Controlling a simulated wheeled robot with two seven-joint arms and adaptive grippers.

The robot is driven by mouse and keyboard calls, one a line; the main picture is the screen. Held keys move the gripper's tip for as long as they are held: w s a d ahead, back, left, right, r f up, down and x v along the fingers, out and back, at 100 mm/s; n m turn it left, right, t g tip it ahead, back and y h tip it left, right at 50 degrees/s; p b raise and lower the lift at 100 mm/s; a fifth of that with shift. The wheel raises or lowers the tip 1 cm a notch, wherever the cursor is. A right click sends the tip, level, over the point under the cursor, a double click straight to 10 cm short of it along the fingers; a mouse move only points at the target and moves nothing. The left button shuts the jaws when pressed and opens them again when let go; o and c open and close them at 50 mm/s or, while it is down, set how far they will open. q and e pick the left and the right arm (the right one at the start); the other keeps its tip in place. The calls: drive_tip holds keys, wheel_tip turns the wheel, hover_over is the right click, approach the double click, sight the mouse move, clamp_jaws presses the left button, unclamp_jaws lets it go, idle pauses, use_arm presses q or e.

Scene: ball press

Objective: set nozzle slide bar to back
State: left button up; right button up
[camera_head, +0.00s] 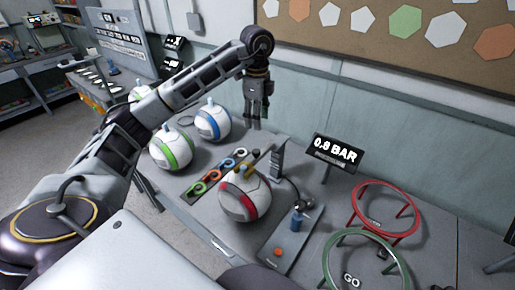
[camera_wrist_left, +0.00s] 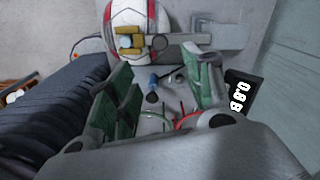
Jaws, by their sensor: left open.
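The ball press holds a white ball with a red stripe (camera_head: 243,198), with a yellow nozzle (camera_head: 247,165) on top. The grey upright post (camera_head: 278,160) of the press stands just right of it. In the left wrist view the yellow nozzle (camera_wrist_left: 130,41) sits at the end of a grey slide bar (camera_wrist_left: 185,40) over the ball (camera_wrist_left: 150,14). My left gripper (camera_head: 253,120) hangs pointing down above and behind the press, open and empty. Its green-padded fingers (camera_wrist_left: 160,88) are spread apart in the left wrist view, below the bar. My right gripper is not in view.
A display reading 0.8 BAR (camera_head: 337,152) stands right of the press. A blue lever (camera_head: 298,222) and an orange button (camera_head: 277,252) lie in front. Red (camera_head: 387,232) and green (camera_head: 345,282) rings are at the right. Blue-striped (camera_head: 212,124) and green-striped (camera_head: 170,150) balls stand left.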

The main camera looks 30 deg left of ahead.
sight(257, 151)
use_arm(q)
wheel_tip(257, 151, down, 14)
drive_tip(key=shift+r+p, duration=0.1)
drive_tip(key=shift+p, duration=0.7)
drive_tip(key=shift+c, duration=0.4)
clamp_jaws()
